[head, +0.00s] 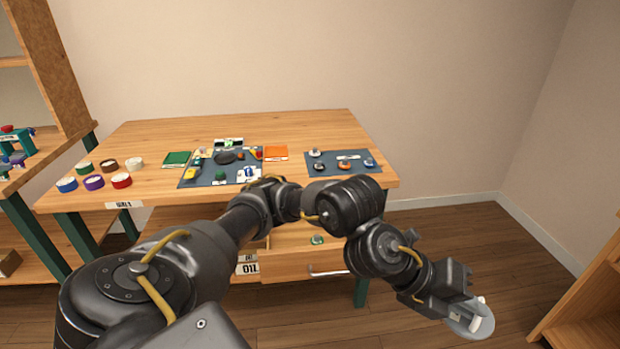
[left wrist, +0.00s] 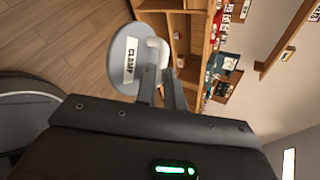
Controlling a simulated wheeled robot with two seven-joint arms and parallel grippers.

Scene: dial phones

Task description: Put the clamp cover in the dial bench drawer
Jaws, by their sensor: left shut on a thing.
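The clamp cover (head: 477,325) is a pale grey-blue round disc at the lower right of the head view. In the left wrist view the clamp cover (left wrist: 124,76) shows a white label reading "CLAMP" and a whitish knob. My left gripper (head: 474,304) is shut on it, and in the left wrist view the fingers (left wrist: 161,72) meet at the knob. The cover is held in the air, right of the bench. The dial bench drawer (head: 290,268) is pulled open under the tabletop, with a small green-topped thing (head: 317,240) inside. My arm hides its left part. My right gripper is not in view.
The wooden bench top (head: 320,125) carries dark mats (head: 358,157) with small parts, coloured round tubs (head: 93,182), a green pad (head: 176,159) and an orange pad (head: 276,152). Shelving (head: 585,300) stands at the lower right. Floor between it and the bench is clear.

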